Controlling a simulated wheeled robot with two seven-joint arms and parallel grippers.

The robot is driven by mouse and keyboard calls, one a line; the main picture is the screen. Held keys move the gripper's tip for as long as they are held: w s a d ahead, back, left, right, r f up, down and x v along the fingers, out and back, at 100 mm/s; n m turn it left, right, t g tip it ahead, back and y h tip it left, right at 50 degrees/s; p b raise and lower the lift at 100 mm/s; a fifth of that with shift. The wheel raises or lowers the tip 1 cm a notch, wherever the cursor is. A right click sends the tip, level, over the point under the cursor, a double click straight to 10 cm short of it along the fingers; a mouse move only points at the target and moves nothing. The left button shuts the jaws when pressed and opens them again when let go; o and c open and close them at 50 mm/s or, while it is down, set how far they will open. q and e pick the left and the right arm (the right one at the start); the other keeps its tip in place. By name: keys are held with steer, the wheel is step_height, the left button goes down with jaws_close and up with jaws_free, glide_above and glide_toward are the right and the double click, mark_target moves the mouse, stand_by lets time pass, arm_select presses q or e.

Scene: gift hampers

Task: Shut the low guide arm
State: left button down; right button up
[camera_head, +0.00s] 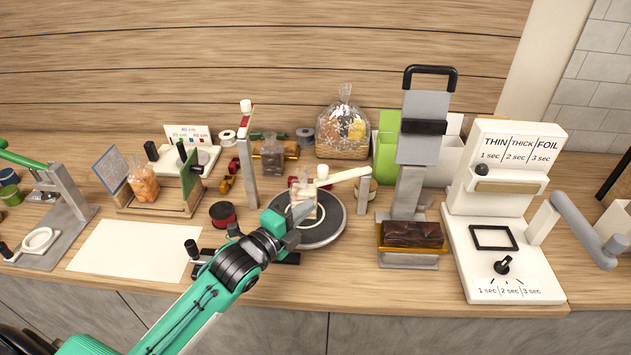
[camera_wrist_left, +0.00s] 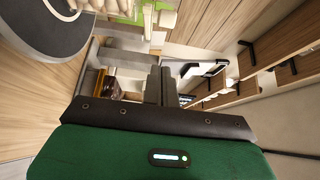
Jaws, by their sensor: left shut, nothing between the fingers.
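A cream bar (camera_head: 345,176), which looks like the low guide arm, reaches left from a short grey post (camera_head: 363,193) and has a white knob (camera_head: 322,171) near its left end. It hangs over the far part of a round dark turntable (camera_head: 325,233). A small clear bag (camera_head: 301,195) stands on the turntable. My left gripper (camera_head: 299,213) is over the turntable, in front of the bag and below the bar in the picture; contact cannot be told. In the left wrist view its fingers (camera_wrist_left: 161,85) are together and empty, with the turntable (camera_wrist_left: 42,25) at upper left.
A tall grey post (camera_head: 247,150) stands left of the turntable. A grey press (camera_head: 408,185) with a dark block (camera_head: 412,233) stands right of it, then a white sealer (camera_head: 500,240). A wrapped basket (camera_head: 343,125) stands behind. A white sheet (camera_head: 130,248) lies at left.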

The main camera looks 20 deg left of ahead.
mark_target(321, 176)
arm_select(q)
steer(key=w+p, duration=0.1)
steer(key=w, duration=0.5)
steer(key=w+a+p, duration=0.1)
steer(key=w, duration=0.2)
steer(key=shift+w+p, duration=0.3)
steer(key=shift+w, duration=0.2)
arm_select(e)
steer(key=r, duration=0.1)
steer(key=a+r, duration=0.1)
steer(key=r, duration=0.1)
steer(key=shift+s, duration=0.15)
